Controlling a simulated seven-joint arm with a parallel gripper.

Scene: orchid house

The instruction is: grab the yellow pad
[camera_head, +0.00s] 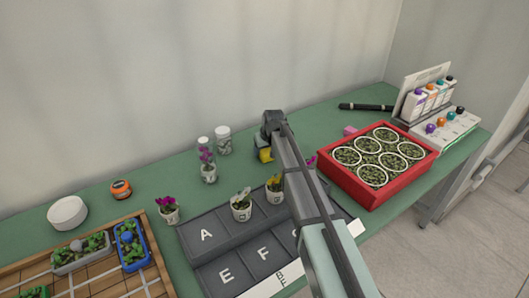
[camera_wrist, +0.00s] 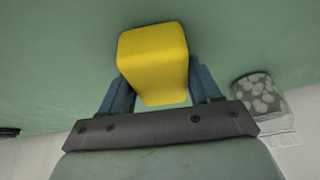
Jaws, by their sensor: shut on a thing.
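The yellow pad (camera_wrist: 153,62) is a soft-edged yellow block. In the wrist view it sits between the two blue fingers of my gripper (camera_wrist: 158,85), which is shut on it. In the head view a small part of the yellow pad (camera_head: 265,155) shows just below my gripper (camera_head: 267,145), toward the back of the green bench. My arm hides part of the pad there. I cannot tell whether the pad still touches the bench.
A clear jar (camera_head: 207,162) and a second jar (camera_head: 223,140) stand left of my gripper. Potted orchids (camera_head: 241,205) stand on the lettered dark tray (camera_head: 205,235) in front. A red crate (camera_head: 345,187) of round pots and a pink block (camera_head: 350,131) are to the right.

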